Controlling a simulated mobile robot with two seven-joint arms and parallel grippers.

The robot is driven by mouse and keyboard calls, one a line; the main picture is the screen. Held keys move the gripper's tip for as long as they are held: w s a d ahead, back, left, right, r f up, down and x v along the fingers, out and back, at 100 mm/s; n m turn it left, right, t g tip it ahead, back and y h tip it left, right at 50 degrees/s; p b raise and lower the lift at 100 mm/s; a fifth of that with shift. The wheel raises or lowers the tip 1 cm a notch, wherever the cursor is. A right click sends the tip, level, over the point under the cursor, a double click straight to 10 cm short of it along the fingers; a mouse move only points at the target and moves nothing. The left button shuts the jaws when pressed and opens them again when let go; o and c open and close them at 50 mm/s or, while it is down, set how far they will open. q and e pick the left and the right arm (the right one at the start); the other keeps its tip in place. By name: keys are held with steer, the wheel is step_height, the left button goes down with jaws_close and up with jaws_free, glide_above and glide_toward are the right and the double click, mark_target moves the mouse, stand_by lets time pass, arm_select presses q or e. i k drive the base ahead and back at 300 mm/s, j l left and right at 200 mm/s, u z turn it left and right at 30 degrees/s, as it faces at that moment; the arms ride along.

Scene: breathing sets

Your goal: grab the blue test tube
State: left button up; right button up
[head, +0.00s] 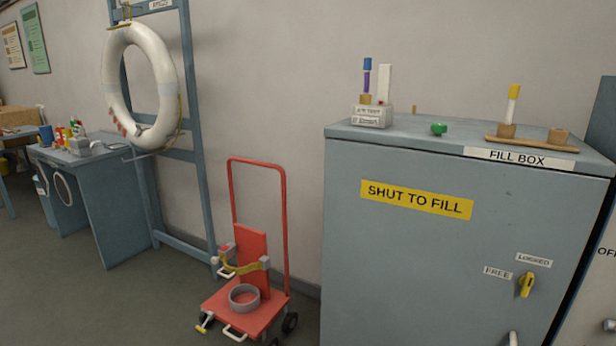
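The blue-capped test tube (367,78) stands upright at the back left of the top of the grey fill box cabinet (420,145). It has a blue cap and a purple-looking body, and its lower end is in a small tan holder (365,99). A small white block with labels (372,116) is just in front of it, and a white upright piece (384,84) is close on its right. Neither of my grippers shows in the head view.
A yellow-capped tube (512,104) stands on a wooden strip (530,144) at the right of the cabinet top. A green knob (439,129) lies between. A red hand cart (247,275) stands left of the cabinet. A blue table (90,195) and a lifebuoy (155,60) are farther left.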

mark_target(368, 60)
steer(key=i+j+z, duration=0.1)
steer(key=i+j, duration=0.25)
steer(key=i, duration=0.25)
steer(key=i+j+z, duration=0.1)
steer(key=i+j, duration=0.3)
steer(key=i, duration=0.2)
